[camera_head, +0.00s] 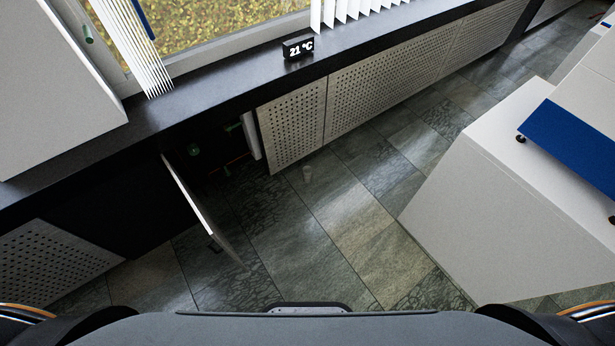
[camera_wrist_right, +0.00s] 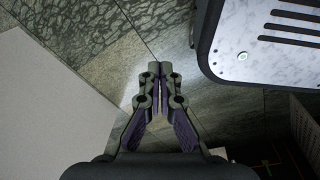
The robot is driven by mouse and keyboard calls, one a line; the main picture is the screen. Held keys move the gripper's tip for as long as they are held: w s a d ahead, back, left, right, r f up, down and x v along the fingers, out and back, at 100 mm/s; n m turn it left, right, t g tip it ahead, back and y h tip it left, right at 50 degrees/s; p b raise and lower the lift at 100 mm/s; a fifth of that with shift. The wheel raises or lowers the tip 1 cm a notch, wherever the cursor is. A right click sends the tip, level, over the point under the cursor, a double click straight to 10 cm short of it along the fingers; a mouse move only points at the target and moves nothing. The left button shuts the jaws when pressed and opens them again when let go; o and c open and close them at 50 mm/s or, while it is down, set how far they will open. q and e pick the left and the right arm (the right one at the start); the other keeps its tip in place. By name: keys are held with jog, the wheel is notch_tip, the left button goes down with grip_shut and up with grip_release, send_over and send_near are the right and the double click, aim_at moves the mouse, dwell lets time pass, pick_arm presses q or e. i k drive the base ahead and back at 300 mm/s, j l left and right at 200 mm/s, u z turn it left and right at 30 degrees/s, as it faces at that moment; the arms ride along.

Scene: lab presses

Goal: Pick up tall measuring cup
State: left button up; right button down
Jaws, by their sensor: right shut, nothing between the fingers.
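My left gripper is outside both views.
A dark window sill (camera_head: 215,98) with a temperature display (camera_head: 298,46) runs above perforated panels (camera_head: 385,85). One panel (camera_head: 195,200) stands open beside a dark recess. A large white cabinet (camera_head: 500,215) stands at the right. The tiled floor (camera_head: 340,215) between them is clear.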

aim_at(306, 170)
jog(key=i+l+u, duration=0.15)
jog(key=l, duration=0.4)
jog(key=l+u, duration=0.15)
jog(key=l, duration=0.4)
jog(key=u, duration=1.35)
jog(key=i+l, duration=0.05)
